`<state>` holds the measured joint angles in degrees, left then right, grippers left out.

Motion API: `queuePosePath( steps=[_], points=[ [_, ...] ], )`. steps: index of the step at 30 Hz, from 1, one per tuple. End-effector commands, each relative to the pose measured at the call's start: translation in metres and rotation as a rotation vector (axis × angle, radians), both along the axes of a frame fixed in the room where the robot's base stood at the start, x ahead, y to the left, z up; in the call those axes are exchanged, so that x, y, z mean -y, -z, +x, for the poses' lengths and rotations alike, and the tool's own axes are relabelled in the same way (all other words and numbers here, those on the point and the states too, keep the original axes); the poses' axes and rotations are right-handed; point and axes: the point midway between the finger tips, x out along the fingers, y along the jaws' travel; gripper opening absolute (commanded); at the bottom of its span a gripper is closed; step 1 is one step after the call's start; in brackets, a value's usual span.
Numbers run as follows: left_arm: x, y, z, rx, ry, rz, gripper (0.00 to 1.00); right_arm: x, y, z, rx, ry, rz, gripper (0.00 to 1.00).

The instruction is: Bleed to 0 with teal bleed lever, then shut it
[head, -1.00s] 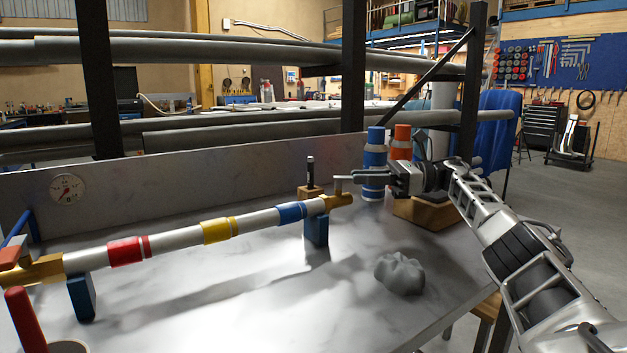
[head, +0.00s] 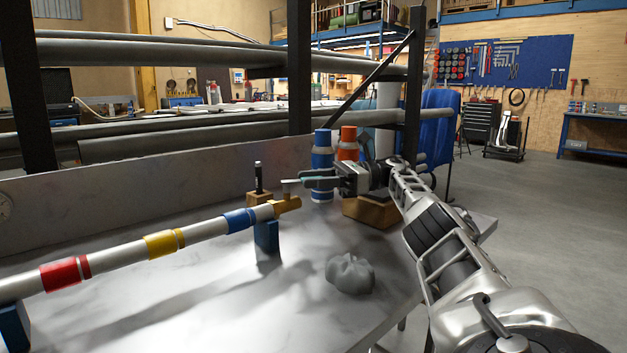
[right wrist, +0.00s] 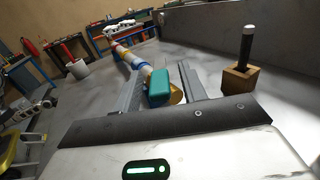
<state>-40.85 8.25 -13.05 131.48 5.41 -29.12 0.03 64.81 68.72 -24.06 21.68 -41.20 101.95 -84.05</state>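The teal bleed lever (right wrist: 159,87) stands between the two fingers of my right gripper (right wrist: 160,88) in the right wrist view, with narrow gaps seeming to show on both sides. In the head view the lever (head: 318,183) sits above the brass end fitting (head: 287,206) of the banded pipe (head: 205,232). My right gripper (head: 325,179) reaches it from the right, open around it.
A black peg in a wooden block (head: 259,198) stands just behind the pipe end. Blue (head: 321,160) and orange (head: 348,143) bottles stand behind my gripper. A grey crumpled lump (head: 349,273) lies in front on the metal bench. Bare bench lies around it.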

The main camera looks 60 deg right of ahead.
Motion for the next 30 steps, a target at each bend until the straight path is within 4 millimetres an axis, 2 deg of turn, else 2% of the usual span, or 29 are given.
queuePosePath(
  steps=[6, 14, 17, 26, 30],
  points=[
    [0.0, -0.001, 0.001, 0.001, 0.001, 0.0, 0.36, -0.001, -0.002, 0.0, -0.001, -0.003, -0.001, 0.42],
    [0.0, -0.01, 0.001, 0.015, 0.002, 0.005, 0.36, 0.0, -0.033, 0.0, 0.004, 0.0, -0.001, 0.42],
    [0.0, -0.008, 0.0, 0.026, 0.002, 0.001, 0.36, -0.001, -0.031, -0.003, -0.002, 0.002, -0.005, 0.42],
    [0.002, 0.017, -0.002, -0.023, 0.015, 0.002, 0.36, -0.016, -0.049, -0.013, -0.004, -0.001, -0.007, 0.42],
    [0.008, 0.04, 0.0, -0.058, 0.032, -0.004, 0.36, -0.03, -0.067, -0.022, -0.005, -0.004, -0.01, 0.42]
  ],
)
